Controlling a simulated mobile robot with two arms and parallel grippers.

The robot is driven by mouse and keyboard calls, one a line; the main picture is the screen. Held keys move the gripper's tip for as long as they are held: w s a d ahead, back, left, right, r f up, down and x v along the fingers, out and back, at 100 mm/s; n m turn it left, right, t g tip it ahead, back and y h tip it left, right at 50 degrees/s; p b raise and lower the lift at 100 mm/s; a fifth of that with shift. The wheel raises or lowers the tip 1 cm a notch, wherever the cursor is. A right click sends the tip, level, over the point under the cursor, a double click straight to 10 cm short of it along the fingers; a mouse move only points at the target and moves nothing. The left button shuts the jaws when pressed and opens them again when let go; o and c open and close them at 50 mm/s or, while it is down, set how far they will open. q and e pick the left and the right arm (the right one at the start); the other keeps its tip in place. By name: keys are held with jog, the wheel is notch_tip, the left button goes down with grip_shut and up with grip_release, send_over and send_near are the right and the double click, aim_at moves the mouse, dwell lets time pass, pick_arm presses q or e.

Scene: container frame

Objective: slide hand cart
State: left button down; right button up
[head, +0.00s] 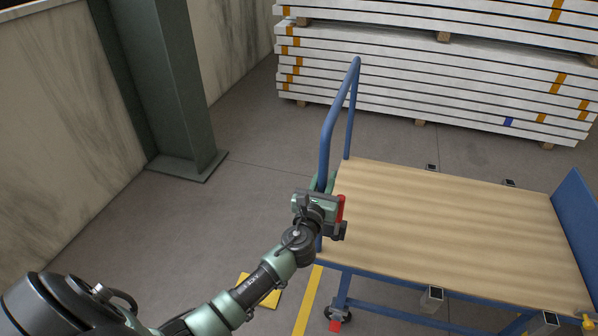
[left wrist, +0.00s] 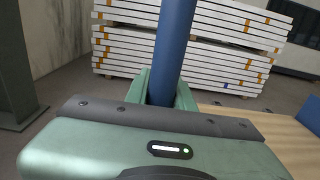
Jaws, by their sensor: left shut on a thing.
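The hand cart has a flat wooden deck (head: 445,220), a blue tube handle (head: 327,135) at its left end and a blue end panel (head: 577,215) at the right. My left gripper (head: 325,185) is at the near upright of the handle, just above deck height. In the left wrist view the blue handle tube (left wrist: 172,50) stands between the two green fingers of my left gripper (left wrist: 163,88), which are shut on it. The fingertips are partly hidden behind the gripper body. My right gripper is not in view.
Stacked white panels (head: 430,85) stand behind the cart. A green steel column (head: 180,90) stands by the wall at the left. Yellow floor markings (head: 308,300) run near the cart's front left wheel (head: 338,313). Floor left of the handle is open.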

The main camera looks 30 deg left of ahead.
pick_arm(q)
jog(key=d, duration=0.2)
jog(key=w+d, duration=0.1)
jog(key=d, duration=0.1)
jog(key=shift+d, duration=0.1)
jog(key=c, duration=1.2)
grip_release()
jog(key=v, duration=0.7)
jog(key=shift+s, duration=0.4)
jog(key=shift+d+f, duration=0.1)
